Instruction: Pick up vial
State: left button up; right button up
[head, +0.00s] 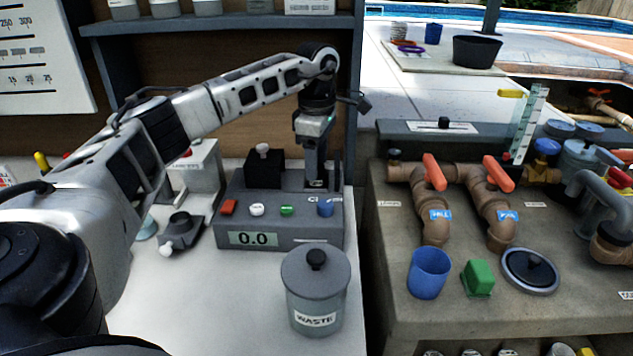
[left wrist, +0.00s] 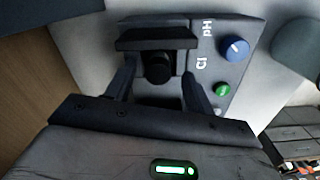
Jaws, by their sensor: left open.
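My left gripper (head: 317,178) points down over the right rear of the grey tester box (head: 300,234). It is open. In the left wrist view its two fingers (left wrist: 158,82) stand on either side of a dark round cap (left wrist: 158,68), which looks like the top of the vial in the tester. I cannot tell whether either finger touches it. The vial's body is hidden, and in the head view the gripper covers the spot. My right gripper is not in view.
A black block (head: 263,172) with a knob stands on the tester, left of my gripper. A grey waste canister (head: 316,289) stands in front. A shelf (head: 220,24) hangs behind and above. The pipe bench (head: 455,300) is at the right, with a blue cup (head: 429,274).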

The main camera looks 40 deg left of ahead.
pick_arm(q)
jog(key=shift+w+f, duration=0.1)
jog(key=shift+f, duration=1.2)
jog(key=c, duration=1)
jog(key=shift+c, duration=0.2)
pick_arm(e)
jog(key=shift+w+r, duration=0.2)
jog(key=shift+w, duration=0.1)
pick_arm(q)
jog(key=shift+r+p, duration=0.5)
notch_tip(320, 180, up, 6)
jog(key=shift+r+p, duration=0.1)
jog(key=shift+p, duration=1.15)
jog(key=s+d+b, duration=0.1)
jog(key=s+d, duration=1.1)
jog(key=shift+s+d, duration=0.3)
jog(key=shift+d, duration=0.1)
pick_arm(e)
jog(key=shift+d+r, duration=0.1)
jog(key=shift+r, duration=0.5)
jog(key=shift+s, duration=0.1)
